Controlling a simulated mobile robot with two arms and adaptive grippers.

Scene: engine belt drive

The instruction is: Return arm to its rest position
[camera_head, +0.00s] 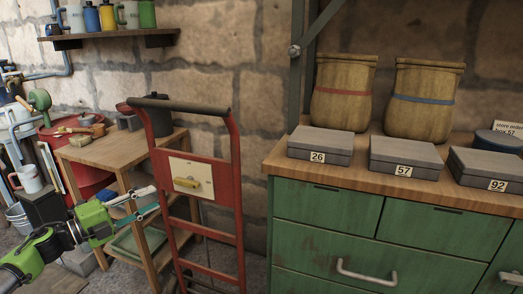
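My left gripper (151,200) is at the lower left, at the end of my green and black arm. The fingertips appear close to the left rail of a red hand truck (238,190) in the picture. I cannot tell whether they touch it. My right gripper is not in view.
A wooden table (112,152) stands behind the gripper. A green cabinet (325,215) with grey boxes marked 26 (318,143), 57 (402,152) and 92 (487,165) fills the right. Two sacks (343,95) stand behind the boxes. A mug shelf (110,36) hangs above.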

